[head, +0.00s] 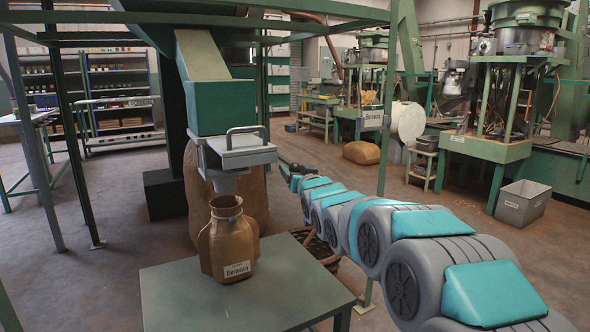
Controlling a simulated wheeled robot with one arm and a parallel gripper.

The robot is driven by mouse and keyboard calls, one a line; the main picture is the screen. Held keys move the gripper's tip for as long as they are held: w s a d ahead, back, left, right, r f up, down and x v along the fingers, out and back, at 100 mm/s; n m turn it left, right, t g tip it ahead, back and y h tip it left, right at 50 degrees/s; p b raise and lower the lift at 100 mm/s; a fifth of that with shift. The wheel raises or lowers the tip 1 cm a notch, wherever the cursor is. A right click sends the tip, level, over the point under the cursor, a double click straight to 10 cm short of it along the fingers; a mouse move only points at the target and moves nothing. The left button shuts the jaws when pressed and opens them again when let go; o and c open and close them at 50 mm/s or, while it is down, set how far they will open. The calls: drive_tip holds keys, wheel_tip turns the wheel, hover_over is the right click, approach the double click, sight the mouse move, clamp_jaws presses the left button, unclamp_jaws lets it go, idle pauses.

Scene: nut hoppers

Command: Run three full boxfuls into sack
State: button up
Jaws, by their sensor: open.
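A brown sack (228,240) with a "Benwira" label stands upright, mouth open, on a green table (177,306). Above it hangs a green box (220,107) under a sloping chute (203,55). Below that box is a grey metal part with a flat top (247,153), a raised bar handle (246,129) and a spout (224,184). The spout is just over the sack's mouth. The insides of box and sack are hidden. My gripper (283,165) is small and dark in the head view, open, right of the handle and apart from it.
A large brown sack (258,200) stands behind the table. A wicker basket (318,250) is partly hidden by my arm. Green frame posts (388,110) stand around the chute. A grey bin (522,203) and machines are at the right. The floor at the left is clear.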

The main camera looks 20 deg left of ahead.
drive_tip(key=shift+w+a+r, duration=0.1)
drive_tip(key=shift+w+a, duration=0.15)
drive_tip(key=shift+w, duration=0.1)
drive_tip(key=shift+c, duration=0.3)
clamp_jaws()
idle(1.0)
